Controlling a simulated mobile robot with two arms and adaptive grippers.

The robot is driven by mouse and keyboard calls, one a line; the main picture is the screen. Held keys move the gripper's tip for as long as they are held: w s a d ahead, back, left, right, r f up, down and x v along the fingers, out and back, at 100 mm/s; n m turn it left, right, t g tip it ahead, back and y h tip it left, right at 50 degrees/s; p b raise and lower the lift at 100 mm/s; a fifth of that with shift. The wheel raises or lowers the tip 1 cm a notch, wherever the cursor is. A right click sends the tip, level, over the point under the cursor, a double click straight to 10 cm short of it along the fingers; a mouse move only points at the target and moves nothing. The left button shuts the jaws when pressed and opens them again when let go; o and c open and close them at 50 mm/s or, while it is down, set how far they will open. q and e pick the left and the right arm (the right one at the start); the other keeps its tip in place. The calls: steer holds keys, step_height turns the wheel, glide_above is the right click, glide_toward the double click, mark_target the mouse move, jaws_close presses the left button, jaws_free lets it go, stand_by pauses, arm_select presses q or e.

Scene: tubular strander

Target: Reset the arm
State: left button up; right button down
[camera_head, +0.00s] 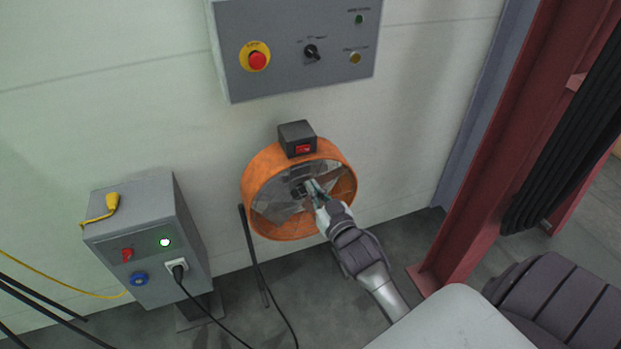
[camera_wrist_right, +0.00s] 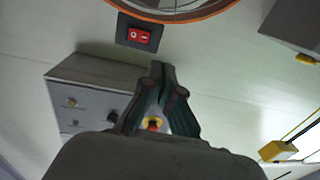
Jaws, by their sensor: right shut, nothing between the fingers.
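My right gripper (camera_head: 315,190) is in front of the orange drum fan (camera_head: 263,170) in the head view, overlapping its grille near the middle. I cannot tell whether it touches the fan. In the right wrist view the two fingers (camera_wrist_right: 160,70) come together at their tips, with nothing between them. My right arm reaches up from the lower right. My left gripper is in neither view.
A dark switch box (camera_head: 297,138) with a red rocker tops the fan. A grey control panel (camera_head: 290,85) with a red emergency button hangs above. A grey power box (camera_head: 130,215) with plugged cable stands left. A red steel column (camera_head: 490,165) rises at right.

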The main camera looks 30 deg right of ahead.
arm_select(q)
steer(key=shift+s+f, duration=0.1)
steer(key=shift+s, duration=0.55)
arm_select(e)
steer(key=shift+s+a, duration=0.15)
steer(key=shift+s, duration=0.3)
